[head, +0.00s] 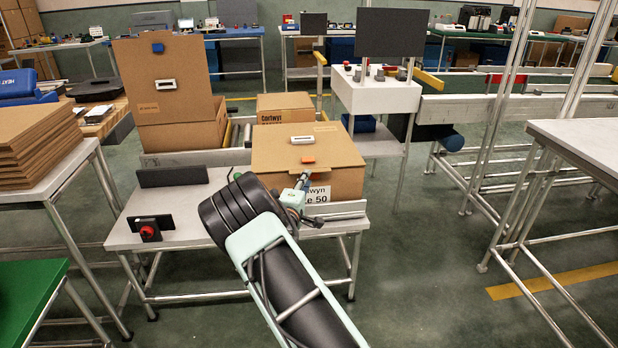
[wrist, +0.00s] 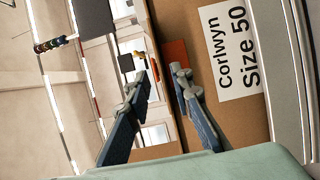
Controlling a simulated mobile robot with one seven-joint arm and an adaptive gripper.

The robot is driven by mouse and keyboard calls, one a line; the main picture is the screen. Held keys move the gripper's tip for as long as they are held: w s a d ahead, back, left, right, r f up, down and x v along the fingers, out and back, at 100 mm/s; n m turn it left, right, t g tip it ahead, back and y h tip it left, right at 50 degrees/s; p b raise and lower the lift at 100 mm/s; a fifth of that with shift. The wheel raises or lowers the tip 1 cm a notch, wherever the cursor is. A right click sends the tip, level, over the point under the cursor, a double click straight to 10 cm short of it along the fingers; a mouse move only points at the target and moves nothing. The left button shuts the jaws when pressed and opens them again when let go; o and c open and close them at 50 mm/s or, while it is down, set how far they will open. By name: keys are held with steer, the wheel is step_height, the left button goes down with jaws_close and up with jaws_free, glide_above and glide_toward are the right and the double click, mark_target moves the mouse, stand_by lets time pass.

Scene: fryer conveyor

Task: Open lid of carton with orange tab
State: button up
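The carton (head: 275,179) with the orange tab stands on the workbench with its lid (head: 275,151) flat and closed. The orange tab (head: 308,159) is at the lid's front edge, and a white handle-like piece sits behind it. My gripper (head: 301,183) is just in front of the carton, below the tab. In the wrist view the view is turned sideways; the carton's labelled front (wrist: 216,85) is on the right. The orange tab (wrist: 177,50) shows just beyond my right finger. My gripper (wrist: 159,72) is open and empty; contact with the tab cannot be told.
A second carton (head: 180,136) with its lid raised and a blue tab (head: 158,47) stands behind left. A smaller carton (head: 285,107) is behind. A dark plate (head: 172,176) and a red-knobbed black box (head: 150,231) are on the bench's left. A control stand (head: 376,97) is behind right.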

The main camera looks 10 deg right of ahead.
steer(key=shift+b+x, duration=0.35)
steer(key=shift+x, duration=1.85)
jaws_close()
